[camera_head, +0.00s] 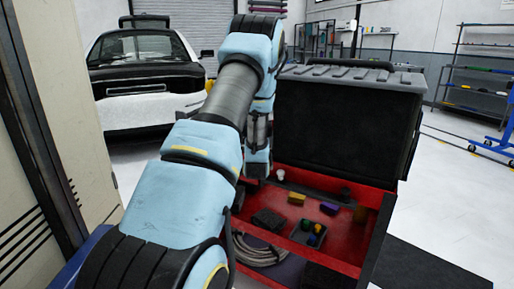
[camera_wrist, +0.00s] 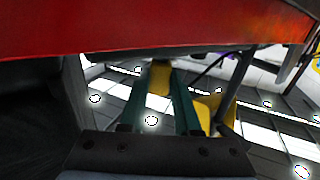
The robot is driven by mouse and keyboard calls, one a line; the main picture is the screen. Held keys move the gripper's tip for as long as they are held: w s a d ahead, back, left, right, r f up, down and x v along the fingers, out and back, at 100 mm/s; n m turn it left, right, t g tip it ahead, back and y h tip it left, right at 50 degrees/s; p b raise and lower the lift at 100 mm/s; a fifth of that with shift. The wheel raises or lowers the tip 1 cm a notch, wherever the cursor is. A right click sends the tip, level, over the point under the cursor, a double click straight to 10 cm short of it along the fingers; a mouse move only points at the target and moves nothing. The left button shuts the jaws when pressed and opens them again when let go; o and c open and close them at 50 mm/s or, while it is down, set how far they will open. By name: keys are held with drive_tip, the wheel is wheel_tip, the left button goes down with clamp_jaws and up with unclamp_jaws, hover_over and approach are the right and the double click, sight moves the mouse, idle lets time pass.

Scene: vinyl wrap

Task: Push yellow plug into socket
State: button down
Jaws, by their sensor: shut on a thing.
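In the wrist view my gripper (camera_wrist: 161,82) has its two dark teal fingers closed on a dull yellow piece (camera_wrist: 160,73), which looks like the yellow plug. Its far end meets the dark underside of a red panel (camera_wrist: 150,32), and whether it touches is unclear. In the head view my arm hides the gripper, which is down at the left side of the red toolbox (camera_head: 345,262). A yellow block (camera_head: 297,198) lies inside the box, apart from my arm. I cannot make out the socket in either view.
The toolbox's dark lid (camera_head: 340,125) stands open behind it. Inside are a purple block (camera_head: 329,208), a small tray of coloured pieces (camera_head: 309,234) and a coiled grey cable (camera_head: 258,250). Another yellow part (camera_wrist: 209,108) shows beside my right finger. A white car (camera_head: 148,75) stands behind.

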drive_tip(key=shift+f+b, duration=0.7)
drive_tip(key=shift+b, duration=0.2)
idle(1.4)
drive_tip(key=c, duration=0.5)
unclamp_jaws()
drive_tip(key=shift+c, duration=0.2)
drive_tip(key=shift+s, duration=0.1)
drive_tip(key=s+a+r+g+p, duration=0.2)
drive_tip(key=s+g, duration=0.3)
drive_tip(key=s, duration=0.7)
drive_tip(key=s+a+r+g+p, duration=0.2)
drive_tip(key=s+g, duration=0.4)
drive_tip(key=s, duration=0.7)
drive_tip(key=s+a+r+m+g+p, duration=0.1)
drive_tip(key=s+g, duration=0.4)
drive_tip(key=s, duration=0.8)
drive_tip(key=shift+s+a+r+p, duration=0.15)
drive_tip(key=shift+a+r+p, duration=0.3)
drive_tip(key=shift+r, duration=0.4)
